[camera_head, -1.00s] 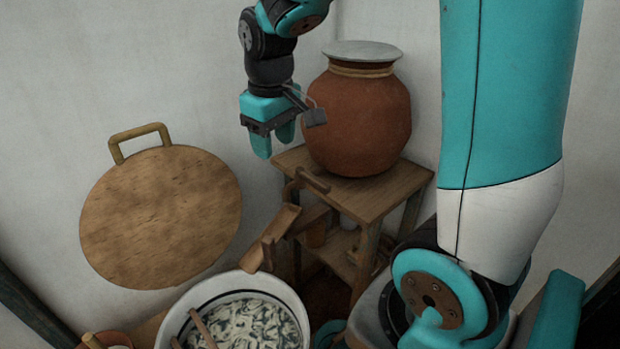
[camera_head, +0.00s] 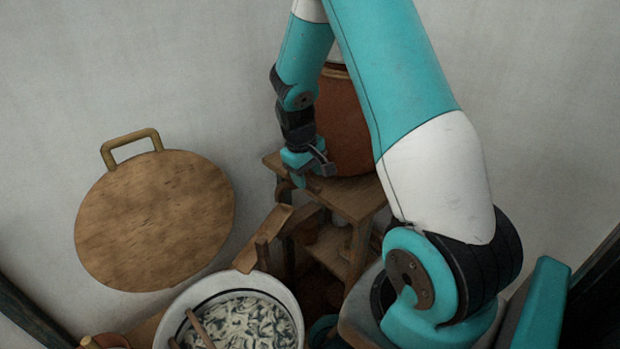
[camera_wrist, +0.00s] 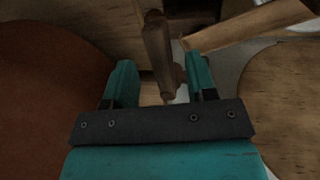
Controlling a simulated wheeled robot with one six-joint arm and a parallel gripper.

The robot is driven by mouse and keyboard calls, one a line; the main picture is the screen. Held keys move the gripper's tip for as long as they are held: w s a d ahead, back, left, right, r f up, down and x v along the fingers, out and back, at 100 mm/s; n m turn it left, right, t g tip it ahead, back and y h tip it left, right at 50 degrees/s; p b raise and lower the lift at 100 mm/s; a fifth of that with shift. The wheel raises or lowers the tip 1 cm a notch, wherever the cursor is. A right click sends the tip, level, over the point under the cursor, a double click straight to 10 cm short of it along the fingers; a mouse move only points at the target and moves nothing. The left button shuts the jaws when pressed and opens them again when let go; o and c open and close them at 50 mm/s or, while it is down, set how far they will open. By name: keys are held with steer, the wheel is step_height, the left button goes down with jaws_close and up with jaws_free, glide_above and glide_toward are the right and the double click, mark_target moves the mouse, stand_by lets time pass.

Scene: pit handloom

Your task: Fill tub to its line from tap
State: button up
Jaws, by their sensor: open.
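The white tub (camera_head: 188,302) stands at the bottom of the head view. It has a dark line around its inner wall and holds pale, crumpled-looking contents with a wooden stick. A wooden spout (camera_head: 262,240) slopes down to its rim. My gripper (camera_head: 304,180) points down above the stool's left edge, in front of the clay pot (camera_head: 343,125). In the wrist view a wooden tap handle (camera_wrist: 158,42) shows between and beyond my open fingers. I cannot tell whether they touch it. My arm hides much of the pot, and the gripper partly covers the tap area.
The wooden stool (camera_head: 352,200) carries the pot, with a lower shelf beneath. A round wooden board with a handle (camera_head: 155,220) leans at the wall on the left. It also shows at the wrist view's right edge (camera_wrist: 285,95).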

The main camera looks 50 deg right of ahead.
steer(key=shift+d+f, duration=0.15)
steer(key=shift+f, duration=0.55)
steer(key=shift+d+f, duration=0.1)
steer(key=shift+f, duration=0.6)
jaws_close()
